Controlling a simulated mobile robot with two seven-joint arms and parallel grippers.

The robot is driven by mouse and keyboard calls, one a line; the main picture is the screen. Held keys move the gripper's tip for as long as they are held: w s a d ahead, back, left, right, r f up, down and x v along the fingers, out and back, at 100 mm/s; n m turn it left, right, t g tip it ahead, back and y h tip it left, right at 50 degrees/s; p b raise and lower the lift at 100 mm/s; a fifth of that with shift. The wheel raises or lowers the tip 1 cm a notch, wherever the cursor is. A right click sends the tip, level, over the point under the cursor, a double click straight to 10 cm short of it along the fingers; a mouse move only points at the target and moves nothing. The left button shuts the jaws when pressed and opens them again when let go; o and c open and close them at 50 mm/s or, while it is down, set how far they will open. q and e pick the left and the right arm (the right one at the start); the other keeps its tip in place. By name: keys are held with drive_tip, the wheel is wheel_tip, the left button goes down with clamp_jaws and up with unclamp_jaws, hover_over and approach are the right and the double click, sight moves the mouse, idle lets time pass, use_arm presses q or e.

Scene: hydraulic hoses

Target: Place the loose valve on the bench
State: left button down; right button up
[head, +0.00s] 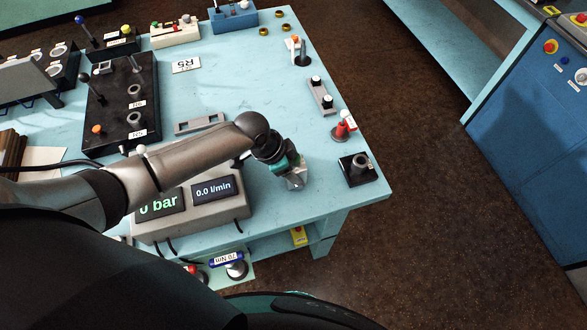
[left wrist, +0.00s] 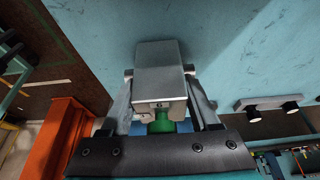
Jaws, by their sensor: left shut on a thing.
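The valve is a silver block (left wrist: 160,68) with a green part (left wrist: 160,124) at its near end, in the middle of the left wrist view. My left gripper (head: 295,178) is shut on it, with one finger on each side. In the head view the valve is small and mostly hidden by the gripper, over the front right part of the light blue bench (head: 222,99). The bench top (left wrist: 215,30) lies close behind the valve in the left wrist view. I cannot tell whether they touch. My right gripper is not in view.
A black block with a grey port (head: 358,168) stands at the right corner, near a red-handled fitting (head: 342,127). A grey plate with two black-sided knobs (head: 320,95) lies behind. The display box (head: 190,215) stands left of the gripper. A black manifold (head: 122,104) is farther left.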

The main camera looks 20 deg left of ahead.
use_arm(q)
drive_tip(key=shift+f, duration=0.15)
drive_tip(key=shift+c, duration=0.6)
unclamp_jaws()
drive_tip(key=shift+a+r, duration=0.1)
drive_tip(key=shift+r, duration=0.3)
drive_tip(key=p+v, duration=0.1)
drive_tip(key=v, duration=1)
drive_tip(key=shift+s+a+r, duration=0.15)
drive_tip(key=shift+s+r, duration=0.05)
drive_tip(key=shift+r, duration=0.05)
